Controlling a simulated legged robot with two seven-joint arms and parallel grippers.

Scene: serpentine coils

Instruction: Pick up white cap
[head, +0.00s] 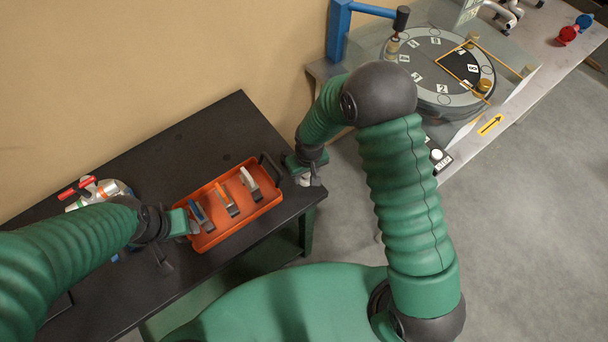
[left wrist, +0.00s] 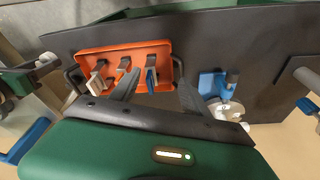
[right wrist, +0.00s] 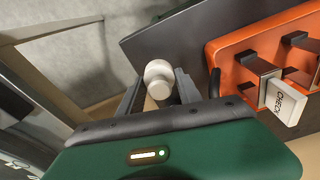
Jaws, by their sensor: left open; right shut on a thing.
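The white cap (right wrist: 158,76) is a small rounded piece between the fingers of my right gripper (right wrist: 156,86) in the right wrist view. In the head view the right gripper (head: 309,180) is at the right end of the black table, beside the orange tray's handle. It also shows with the cap (left wrist: 47,58) at the left of the left wrist view. The right gripper is shut on the cap. My left gripper (left wrist: 158,88) is open and empty, over the table near the tray's left end in the head view.
The orange tray (head: 211,243) holds three tools with blue, orange and white handles. A white and metal item with red handles (head: 97,190) stands left on the black table (head: 215,118). A bench with a round numbered dial (head: 440,65) stands at the upper right, across a floor gap.

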